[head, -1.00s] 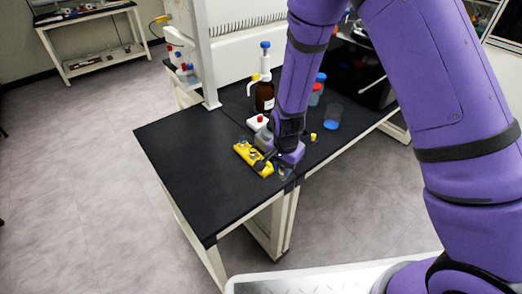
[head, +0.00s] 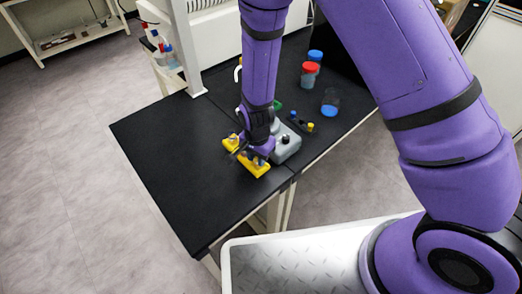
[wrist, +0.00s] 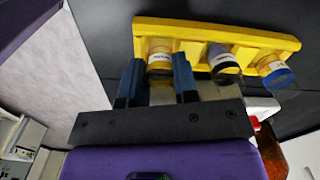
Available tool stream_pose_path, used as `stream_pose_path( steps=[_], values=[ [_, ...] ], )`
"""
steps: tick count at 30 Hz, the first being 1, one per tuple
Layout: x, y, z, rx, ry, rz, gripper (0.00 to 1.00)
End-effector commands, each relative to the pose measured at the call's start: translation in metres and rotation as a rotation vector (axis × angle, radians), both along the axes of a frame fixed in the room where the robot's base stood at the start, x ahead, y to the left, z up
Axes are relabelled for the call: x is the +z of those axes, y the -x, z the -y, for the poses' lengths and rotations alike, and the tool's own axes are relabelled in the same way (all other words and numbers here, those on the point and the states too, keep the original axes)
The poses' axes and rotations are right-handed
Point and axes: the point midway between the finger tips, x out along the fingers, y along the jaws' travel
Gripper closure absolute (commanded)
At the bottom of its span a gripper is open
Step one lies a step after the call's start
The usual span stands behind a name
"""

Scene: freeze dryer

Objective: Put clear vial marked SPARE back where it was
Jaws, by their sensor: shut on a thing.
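The yellow rack (head: 258,169) lies on the black bench, partly hidden by my gripper (head: 252,158). In the wrist view the rack (wrist: 270,38) holds several small labelled vials in a row. My gripper (wrist: 157,84) has its two blue-grey fingers closed around a clear vial (wrist: 160,60) at the rack's left end. That vial has a white label whose writing is too small to read. It is at the rack's edge; I cannot tell whether it is fully seated. A middle vial (wrist: 223,60) and a blue-marked vial (wrist: 276,72) stand to its right, apart from my fingers.
A grey device (head: 287,146) stands close to the right of my gripper. Behind it are a small dark holder with a yellow knob (head: 310,127), a blue-bottomed beaker (head: 330,104), and red-capped (head: 309,70) and blue-capped (head: 315,56) containers. The bench's left part (head: 170,150) is clear.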

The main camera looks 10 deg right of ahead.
Motion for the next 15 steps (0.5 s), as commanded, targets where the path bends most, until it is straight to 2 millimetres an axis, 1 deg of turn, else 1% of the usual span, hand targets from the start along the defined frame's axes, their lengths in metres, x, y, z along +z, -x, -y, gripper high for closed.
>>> stream_pose_path(
  steps=[10, 11, 12, 13, 14, 15],
  values=[
    [-0.0032, 0.0001, -0.0005, 0.000, -0.001, 0.001, 1.00],
    [-0.0031, 0.0000, -0.0006, 0.000, -0.002, 0.001, 0.68],
    [-0.0028, -0.0001, -0.0006, 0.000, -0.002, 0.001, 0.59],
    [-0.0028, -0.0001, -0.0006, 0.000, -0.002, 0.001, 0.52],
    [-0.0028, -0.0001, -0.0006, 0.000, -0.002, 0.001, 0.47],
    [-0.0027, -0.0001, -0.0006, 0.000, -0.002, 0.001, 0.47]
  ],
)
